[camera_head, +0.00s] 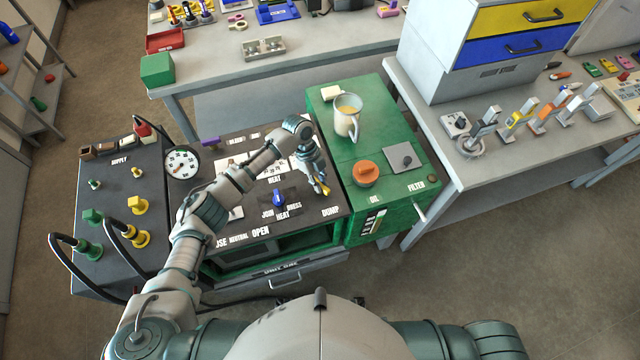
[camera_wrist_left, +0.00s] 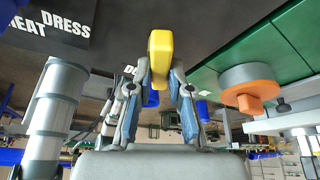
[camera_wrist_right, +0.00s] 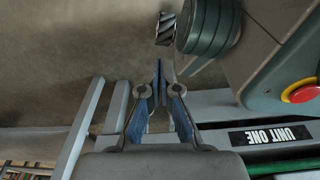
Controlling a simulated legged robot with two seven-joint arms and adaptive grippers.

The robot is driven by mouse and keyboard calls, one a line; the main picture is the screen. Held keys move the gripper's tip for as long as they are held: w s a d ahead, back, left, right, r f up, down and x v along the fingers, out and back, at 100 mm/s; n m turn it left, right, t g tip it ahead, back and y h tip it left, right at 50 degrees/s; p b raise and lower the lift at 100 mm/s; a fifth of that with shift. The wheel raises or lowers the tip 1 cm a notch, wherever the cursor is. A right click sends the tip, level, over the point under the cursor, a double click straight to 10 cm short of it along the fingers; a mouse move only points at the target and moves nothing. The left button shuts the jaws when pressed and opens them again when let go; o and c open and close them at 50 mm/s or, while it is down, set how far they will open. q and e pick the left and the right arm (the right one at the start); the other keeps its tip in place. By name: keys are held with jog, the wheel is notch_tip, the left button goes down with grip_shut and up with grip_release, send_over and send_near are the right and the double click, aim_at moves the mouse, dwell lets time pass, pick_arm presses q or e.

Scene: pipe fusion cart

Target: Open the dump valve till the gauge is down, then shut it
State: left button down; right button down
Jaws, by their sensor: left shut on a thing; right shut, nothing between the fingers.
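The dump valve's yellow handle (camera_head: 322,188) is near the right edge of the dark panel, above the DUMP label (camera_head: 331,211). My left gripper (camera_head: 318,180) is shut on it. In the left wrist view the yellow handle (camera_wrist_left: 160,50) stands between the fingertips. Its angle is hard to tell. The round white gauge (camera_head: 182,163) is at the panel's upper left; its needle is too small to read surely. My right gripper (camera_wrist_right: 161,82) is shut and empty in the right wrist view, in front of the UNIT ONE label (camera_wrist_right: 270,135).
A blue selector handle (camera_head: 278,197) sits left of the valve. On the green cabinet to the right are a mug (camera_head: 346,118) and an orange cap (camera_head: 365,172). Hoses and yellow and green fittings (camera_head: 139,204) crowd the left. A red button (camera_wrist_right: 300,92) shows near my right gripper.

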pick_arm(q)
jog(key=m+y+b, duration=0.1)
jog(key=m+b, duration=0.1)
jog(key=m, duration=0.2)
jog(key=shift+w+g+b, duration=0.1)
jog(key=shift+g+b, duration=0.25)
jog(key=shift+g, duration=0.05)
jog(key=shift+r+m+y, duration=0.1)
jog(key=shift+m+y, duration=0.2)
pick_arm(e)
jog(key=w+a+r, duration=0.1)
jog(key=w+r, duration=0.5)
jog(key=w, duration=0.1)
jog(key=shift+w+a, duration=0.15)
jog(key=shift+f, duration=0.1)
pick_arm(q)
jog(key=c, duration=1.1)
grip_release()
jog(key=shift+r, duration=0.1)
jog(key=v, duration=1.1)
jog(key=shift+w+d+r, duration=0.1)
jog(key=shift+w+r, duration=0.1)
jog(key=shift+w, duration=0.15)
